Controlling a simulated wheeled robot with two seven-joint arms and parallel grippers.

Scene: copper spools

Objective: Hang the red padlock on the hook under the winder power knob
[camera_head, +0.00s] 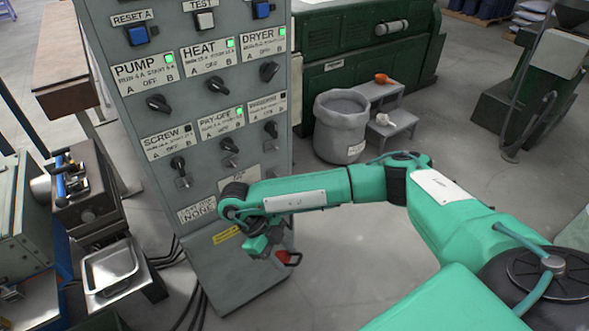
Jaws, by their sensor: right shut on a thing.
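My right gripper (272,246) is low in front of the grey control panel (140,95). It is shut on the red padlock (288,258), which shows at its right side near the panel's lower right edge. The gripper hides part of the padlock. The lower row has three black knobs with small metal hooks or hasps beneath them. The lower right knob (271,129) sits under a label too small to read surely, likely the winder one. The hook (270,146) shows under it, above my right wrist, with nothing hanging on it. My left gripper is out of view.
My right forearm crosses the panel's lower part. A grey bin (340,128) and grey steps (391,125) with an orange object (381,78) stand right of the panel. A metal tray (110,267) is at the lower left. Cables lie by the panel's foot.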

